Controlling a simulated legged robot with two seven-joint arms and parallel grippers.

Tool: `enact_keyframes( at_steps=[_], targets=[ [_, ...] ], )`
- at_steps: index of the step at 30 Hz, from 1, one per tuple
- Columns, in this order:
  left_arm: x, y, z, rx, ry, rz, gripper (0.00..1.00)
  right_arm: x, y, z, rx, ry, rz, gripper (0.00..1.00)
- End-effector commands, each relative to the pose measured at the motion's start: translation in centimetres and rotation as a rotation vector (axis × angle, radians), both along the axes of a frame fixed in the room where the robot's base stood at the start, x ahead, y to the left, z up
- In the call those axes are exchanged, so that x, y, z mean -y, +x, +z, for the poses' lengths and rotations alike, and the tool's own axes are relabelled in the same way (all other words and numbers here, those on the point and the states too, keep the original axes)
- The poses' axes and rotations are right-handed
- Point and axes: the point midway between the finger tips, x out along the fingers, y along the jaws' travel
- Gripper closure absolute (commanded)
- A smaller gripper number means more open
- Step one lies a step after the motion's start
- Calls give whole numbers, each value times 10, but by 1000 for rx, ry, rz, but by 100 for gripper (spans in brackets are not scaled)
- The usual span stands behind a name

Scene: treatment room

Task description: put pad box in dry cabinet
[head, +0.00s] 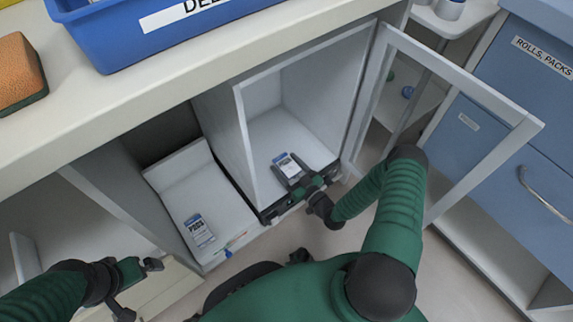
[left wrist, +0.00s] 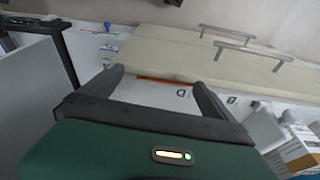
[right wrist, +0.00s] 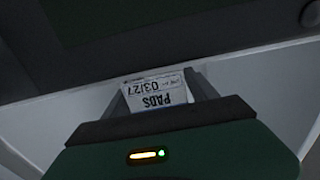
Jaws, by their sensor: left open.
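A small white and blue pad box (head: 287,162) is inside the right-hand compartment, a white cabinet (head: 262,132) whose framed door (head: 470,82) stands open to the right. My right gripper (head: 293,178) reaches in through the front with its fingers at the box. In the right wrist view the pad box (right wrist: 155,92), marked PADS 03/27, fills the gap between the fingers. Whether it touches the cabinet floor I cannot tell. A second box marked PADS (head: 198,230) lies in the left compartment. My left gripper (head: 139,290) is open and empty, low at left.
A blue bin (head: 150,35) and an orange sponge (head: 18,72) sit on the counter (head: 110,112) above. Blue drawers (head: 510,120) stand at right beyond the open door. A red and blue item (head: 234,246) lies at the left compartment's front edge.

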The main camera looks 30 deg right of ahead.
Motion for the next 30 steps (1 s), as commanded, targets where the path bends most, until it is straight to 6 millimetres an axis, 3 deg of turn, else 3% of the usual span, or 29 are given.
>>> enact_keyframes(
  at_steps=[12,14,24,30],
  targets=[
    [0,0,7,0,0,0,0,1,-5,4,0,1,-1,26],
    [0,0,14,0,0,0,0,2,-14,6,0,0,-1,26],
    [0,0,58,1,0,0,0,8,-97,8,0,2,-1,26],
    [0,0,64,0,0,0,0,10,-118,4,1,1,-1,26]
  ],
)
